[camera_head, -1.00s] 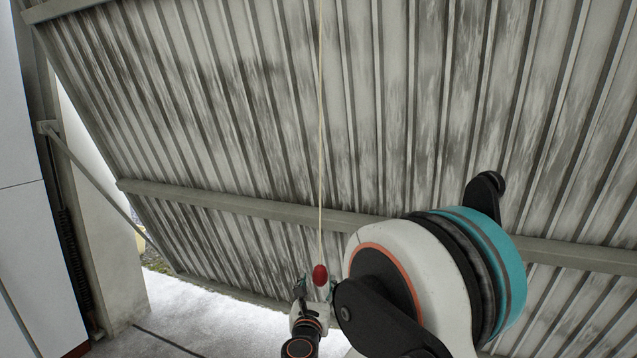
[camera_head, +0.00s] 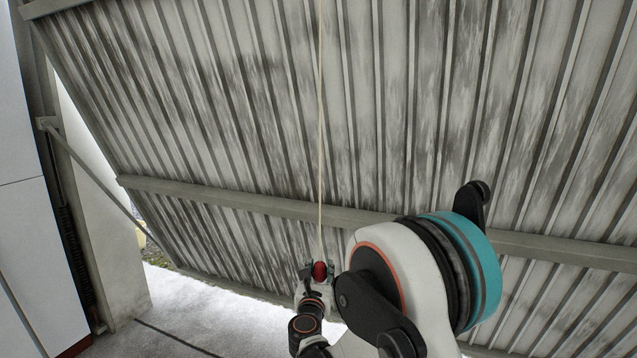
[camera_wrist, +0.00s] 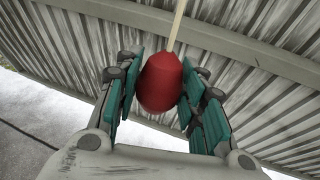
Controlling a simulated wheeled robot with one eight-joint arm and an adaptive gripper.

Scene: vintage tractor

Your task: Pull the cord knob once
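The cord knob (camera_head: 320,271) is red and rounded, and hangs at the lower end of a pale, straight cord (camera_head: 320,130). My gripper (camera_head: 319,270) is at the knob, with one finger on each side of it. In the wrist view, the knob (camera_wrist: 161,82) sits between the teal finger pads of my gripper (camera_wrist: 161,80), near their tips. The pads lie very close to its sides. I cannot tell whether both touch it.
A large ribbed metal door (camera_head: 230,90) slopes behind the cord, with a crossbar (camera_head: 250,199) along it. A white cabinet (camera_head: 30,230) stands at the left. Snowy ground (camera_head: 190,300) shows at the lower left. My own arm fills the lower right.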

